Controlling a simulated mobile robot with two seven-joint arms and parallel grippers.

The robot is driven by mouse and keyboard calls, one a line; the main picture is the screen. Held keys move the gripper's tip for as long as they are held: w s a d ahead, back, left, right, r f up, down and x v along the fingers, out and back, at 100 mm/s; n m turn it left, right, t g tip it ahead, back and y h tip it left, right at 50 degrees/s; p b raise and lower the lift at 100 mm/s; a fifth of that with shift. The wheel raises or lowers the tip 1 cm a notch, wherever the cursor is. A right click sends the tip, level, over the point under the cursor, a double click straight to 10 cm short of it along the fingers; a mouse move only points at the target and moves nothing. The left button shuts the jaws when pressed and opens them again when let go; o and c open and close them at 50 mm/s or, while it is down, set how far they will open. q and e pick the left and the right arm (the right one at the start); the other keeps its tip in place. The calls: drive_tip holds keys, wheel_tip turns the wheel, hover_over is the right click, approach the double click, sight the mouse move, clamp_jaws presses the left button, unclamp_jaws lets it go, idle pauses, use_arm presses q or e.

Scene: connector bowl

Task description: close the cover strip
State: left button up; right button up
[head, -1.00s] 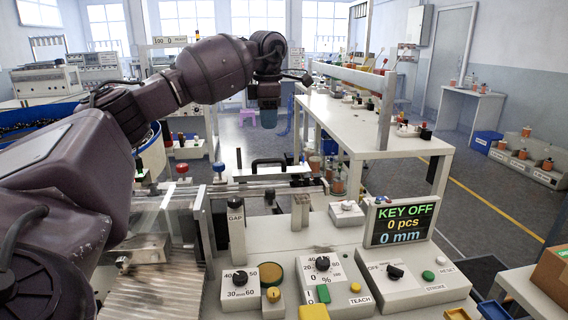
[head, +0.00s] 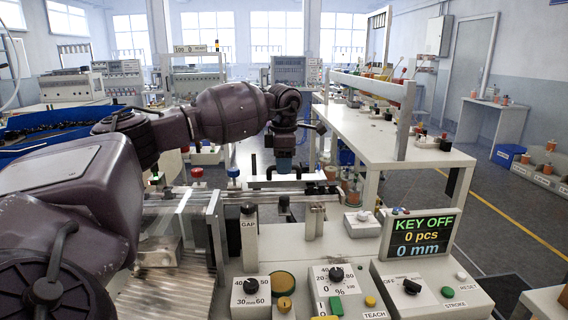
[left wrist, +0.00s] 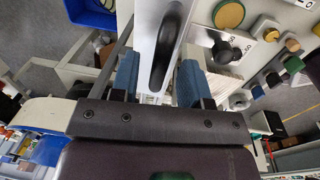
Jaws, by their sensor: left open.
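A pale strip with a black bar handle (left wrist: 172,45) shows in the left wrist view and looks like the cover strip (left wrist: 146,35). In the head view the black handle (head: 318,174) lies behind the control panel, partly hidden by my left gripper (head: 284,160). My left gripper, with blue fingertips, is open just above the handle. My right gripper is not in view.
The control panel (head: 360,278) has several knobs and buttons, and a display (head: 420,232) reads KEY OFF. A clear guard (head: 205,215) stands at the left, close to my left arm. A white table (head: 400,145) stands behind at the right.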

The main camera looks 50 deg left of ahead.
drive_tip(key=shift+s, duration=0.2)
use_arm(q)
clamp_jaws()
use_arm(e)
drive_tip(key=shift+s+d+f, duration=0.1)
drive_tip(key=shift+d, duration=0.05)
use_arm(q)
drive_tip(key=shift+s+d+r, duration=0.1)
drive_tip(key=shift+s, duration=0.1)
drive_tip(key=shift+s+d+t+y+p, duration=0.15)
drive_tip(key=shift+d+t+y+p, duration=0.1)
drive_tip(key=shift+t+y+p, duration=0.2)
drive_tip(key=shift+f, duration=0.3)
unclamp_jaws()
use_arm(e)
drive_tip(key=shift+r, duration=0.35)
use_arm(q)
drive_tip(key=shift+r, duration=0.1)
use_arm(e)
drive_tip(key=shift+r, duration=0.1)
